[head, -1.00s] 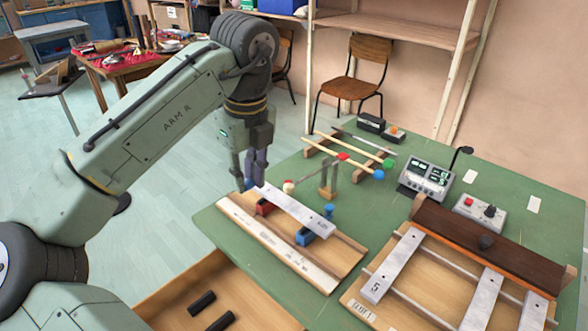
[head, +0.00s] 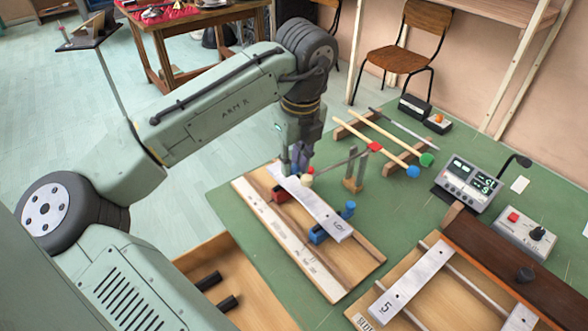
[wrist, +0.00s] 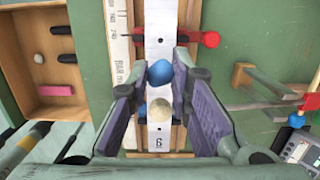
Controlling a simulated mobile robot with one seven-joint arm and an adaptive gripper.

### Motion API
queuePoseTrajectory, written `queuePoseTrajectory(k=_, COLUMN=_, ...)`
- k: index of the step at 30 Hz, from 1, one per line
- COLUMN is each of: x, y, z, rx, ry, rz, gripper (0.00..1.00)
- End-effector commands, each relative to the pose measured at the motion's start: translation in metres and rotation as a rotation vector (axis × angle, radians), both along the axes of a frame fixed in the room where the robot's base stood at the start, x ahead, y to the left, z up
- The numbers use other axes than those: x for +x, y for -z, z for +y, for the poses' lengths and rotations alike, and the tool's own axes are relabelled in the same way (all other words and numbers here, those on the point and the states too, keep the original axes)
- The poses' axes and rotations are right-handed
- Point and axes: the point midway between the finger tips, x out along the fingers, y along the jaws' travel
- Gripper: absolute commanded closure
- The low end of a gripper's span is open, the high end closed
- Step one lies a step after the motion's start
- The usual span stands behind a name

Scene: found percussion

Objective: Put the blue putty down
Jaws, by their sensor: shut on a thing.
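My gripper (head: 297,168) is low over the far end of the grey metal bar (head: 318,208). In the wrist view its fingers (wrist: 160,70) are closed around a small blue putty lump (wrist: 159,73). In the head view the cream ball (head: 307,181) is just beside my fingertips. I cannot tell whether the held putty touches the bar.
The bar rests on red (head: 281,193) and blue (head: 318,236) supports on a wooden board (head: 272,230). A wooden post (head: 354,172) and mallets (head: 390,150) stand close on the right. A control box (head: 470,185) and another bar rack (head: 408,285) lie further right.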

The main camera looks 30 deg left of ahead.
Motion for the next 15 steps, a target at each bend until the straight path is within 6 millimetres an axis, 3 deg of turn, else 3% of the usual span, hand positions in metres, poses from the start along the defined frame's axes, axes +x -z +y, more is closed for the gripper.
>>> queuePoseTrajectory(k=6, x=-0.001, y=0.027, z=0.0, rx=-0.001, ry=0.0, rz=0.001, gripper=0.93)
queuePoseTrajectory(k=15, x=0.0, y=0.03, z=0.0, rx=-0.001, ry=0.0, rz=0.0, gripper=0.93)
